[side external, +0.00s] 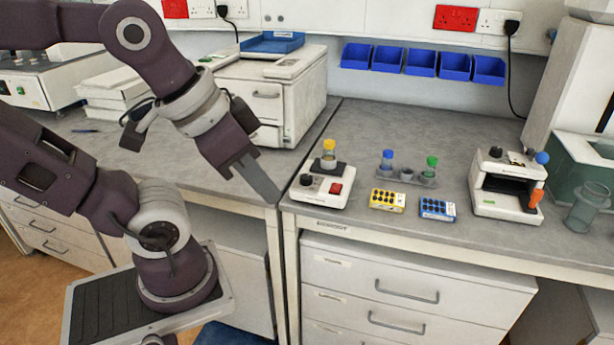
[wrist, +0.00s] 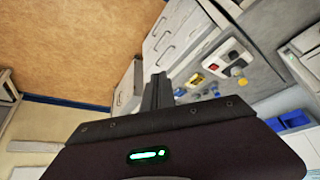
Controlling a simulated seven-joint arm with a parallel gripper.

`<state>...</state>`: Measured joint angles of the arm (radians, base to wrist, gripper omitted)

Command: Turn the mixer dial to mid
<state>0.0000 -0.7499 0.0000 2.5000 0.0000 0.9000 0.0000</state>
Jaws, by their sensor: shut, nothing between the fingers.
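The mixer (side external: 318,193) is a small white box near the front left corner of the right bench. Its black dial (side external: 306,181) is on the left of its front, beside a red switch (side external: 336,188). A yellow-capped vial (side external: 329,152) stands upright on its dark top. The dial's pointer is too small to read. My gripper (side external: 277,197) is shut and empty, pointing down and right, with its tips left of the mixer and apart from the dial. In the wrist view, the gripper (wrist: 158,80) is left of the mixer (wrist: 228,58).
Right of the mixer are a yellow block (side external: 387,201), a blue block (side external: 437,209) and a grey rack (side external: 407,180) with capped vials. A white device (side external: 505,184) with coloured knobs stands farther right. A large white machine (side external: 272,92) stands behind. Bench between is clear.

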